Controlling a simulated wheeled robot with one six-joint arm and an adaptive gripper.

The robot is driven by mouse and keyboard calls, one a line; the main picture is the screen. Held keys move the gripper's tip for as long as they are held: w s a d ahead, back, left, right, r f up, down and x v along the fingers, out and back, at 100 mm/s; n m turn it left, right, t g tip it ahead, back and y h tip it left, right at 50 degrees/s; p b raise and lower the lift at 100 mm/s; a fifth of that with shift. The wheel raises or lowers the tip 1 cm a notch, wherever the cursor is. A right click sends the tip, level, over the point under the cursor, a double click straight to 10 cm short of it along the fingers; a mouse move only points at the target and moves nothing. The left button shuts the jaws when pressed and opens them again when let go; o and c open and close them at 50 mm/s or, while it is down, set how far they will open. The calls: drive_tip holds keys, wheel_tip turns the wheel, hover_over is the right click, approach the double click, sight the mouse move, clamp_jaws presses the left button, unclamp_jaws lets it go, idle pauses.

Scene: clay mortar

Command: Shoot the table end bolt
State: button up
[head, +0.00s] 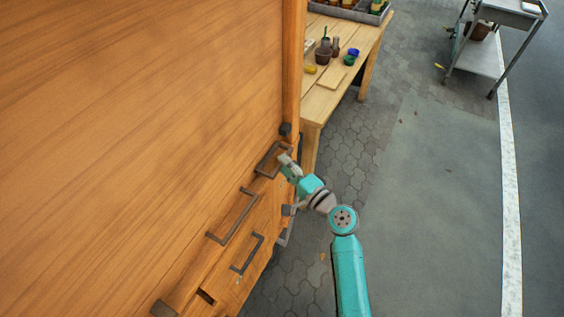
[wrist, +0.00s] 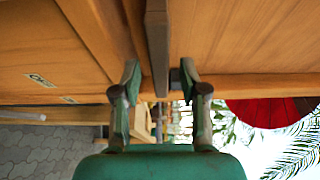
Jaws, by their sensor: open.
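A large orange wooden panel (head: 150,90) fills the left of the head view. Dark metal hardware (head: 267,160) that looks like the bolt sits near its corner, at the table end. My gripper (head: 287,161) is right beside that hardware. In the wrist view my gripper (wrist: 159,78) is open, with one finger on each side of a dark upright bar (wrist: 157,40). The bar runs between the fingers without being clamped; I cannot tell whether a fingertip touches it. A small dark knob (wrist: 175,78) shows near the right fingertip. I cannot tell the bolt's position.
Two dark handles (head: 233,217) (head: 247,254) are on the panel's lower edge. A wooden table (head: 318,103) with pots and a tray stands beyond. A metal cart (head: 478,60) stands at upper right. Paving right of my arm is clear.

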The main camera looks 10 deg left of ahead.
sight(292, 152)
drive_tip(key=shift+x, duration=1)
clamp_jaws()
drive_tip(key=shift+w+d, duration=0.3)
drive_tip(key=shift+w, duration=0.5)
drive_tip(key=shift+w+d, duration=0.35)
drive_tip(key=shift+w, duration=0.45)
drive_tip(key=shift+w+d, duration=0.3)
drive_tip(key=shift+w, duration=0.55)
unclamp_jaws()
